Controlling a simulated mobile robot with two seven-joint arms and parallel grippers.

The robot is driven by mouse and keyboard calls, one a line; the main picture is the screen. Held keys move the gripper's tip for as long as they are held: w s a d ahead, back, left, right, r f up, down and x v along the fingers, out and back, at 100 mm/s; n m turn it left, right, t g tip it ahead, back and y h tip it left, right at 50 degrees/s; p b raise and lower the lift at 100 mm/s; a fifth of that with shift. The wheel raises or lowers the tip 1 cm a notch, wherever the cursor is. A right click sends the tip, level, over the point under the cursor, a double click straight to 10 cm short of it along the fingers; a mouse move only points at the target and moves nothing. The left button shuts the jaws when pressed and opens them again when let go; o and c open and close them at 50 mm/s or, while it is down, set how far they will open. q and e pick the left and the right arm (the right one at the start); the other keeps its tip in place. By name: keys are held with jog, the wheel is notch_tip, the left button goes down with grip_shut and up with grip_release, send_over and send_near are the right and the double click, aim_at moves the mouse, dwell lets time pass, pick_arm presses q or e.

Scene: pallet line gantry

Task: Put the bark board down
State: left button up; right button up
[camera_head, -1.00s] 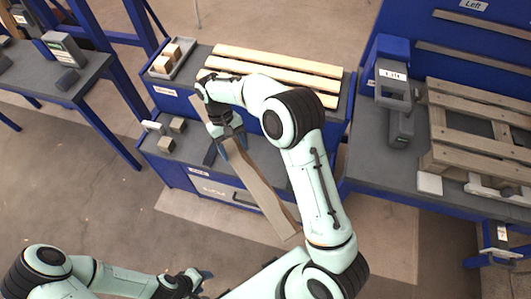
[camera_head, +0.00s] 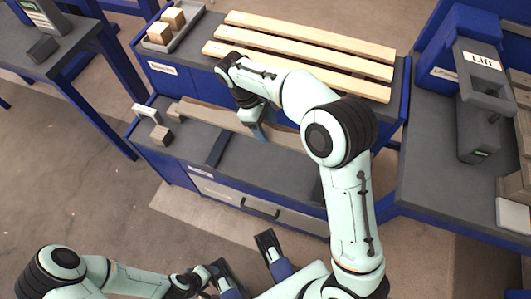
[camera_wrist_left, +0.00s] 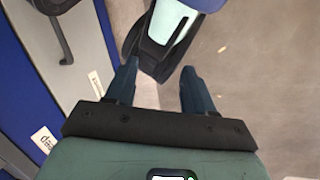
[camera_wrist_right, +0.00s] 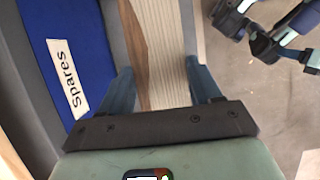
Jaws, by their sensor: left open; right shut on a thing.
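The bark board (camera_head: 215,117) is a long, pale wooden board, lying lengthwise along the back of the lower grey bench top (camera_head: 270,182). My right gripper (camera_head: 257,130) is shut on it, and my arm hides part of its right end. In the right wrist view the board (camera_wrist_right: 163,45) runs between the fingers, with a brown bark edge on its left side. I cannot tell whether its underside touches the bench. My left gripper (camera_wrist_left: 158,88) is open and empty, low in front of the bench.
The upper level (camera_head: 222,75) behind carries several pale slats (camera_head: 305,50) and a grey tray (camera_head: 185,38) with two wooden blocks. A small block (camera_head: 161,136) and a light grey piece (camera_head: 147,113) sit at the lower bench's left end. A Lift device (camera_head: 480,105) stands right.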

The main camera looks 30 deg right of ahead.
pick_arm(q)
jog(key=w+a+f+t+y+b, duration=0.1)
jog(key=w+a+f+t+b, duration=0.1)
jog(key=w, duration=0.5)
jog(key=shift+a+f+n+b, duration=0.3)
jog(key=shift+a+f+b, duration=0.5)
jog(key=shift+f+b, duration=0.7)
pick_arm(e)
jog(key=shift+s+f, duration=0.15)
jog(key=shift+f, duration=9.5)
pick_arm(q)
jog(key=shift+w+f, duration=0.1)
jog(key=shift+f, duration=0.15)
pick_arm(e)
jog(key=shift+f, duration=0.2)
jog(key=o, duration=1.2)
pick_arm(q)
jog(key=shift+t, duration=0.3)
pick_arm(e)
jog(key=shift+o, duration=0.2)
jog(key=shift+r, duration=0.15)
